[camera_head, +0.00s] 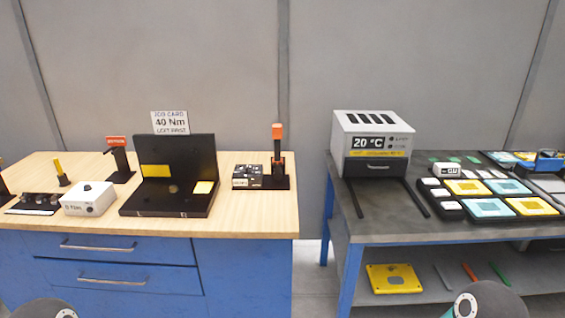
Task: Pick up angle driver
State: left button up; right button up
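No thing in view is labelled as the angle driver, so I cannot tell for sure which one it is. A tall black upright tool with an orange top (278,150) stands on a dark base at the right end of the wooden bench (245,222). A short black piece with a yellow handle (60,173) stands at the left of the bench. A black holder with a red sign (119,155) stands behind the white box. Neither gripper shows; only rounded parts of my arms show at the bottom edge.
A black open fixture (178,170) stands mid-bench before a "40 Nm" job card (170,122). A white box (90,197) sits to its left. Right of a gap, a grey table (400,225) holds a "20 °C" oven-like unit (373,140) and trays of coloured tiles (488,207).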

aim_at(277, 128)
jog(key=u, duration=0.1)
jog(key=i, duration=0.95)
jog(key=z, duration=0.05)
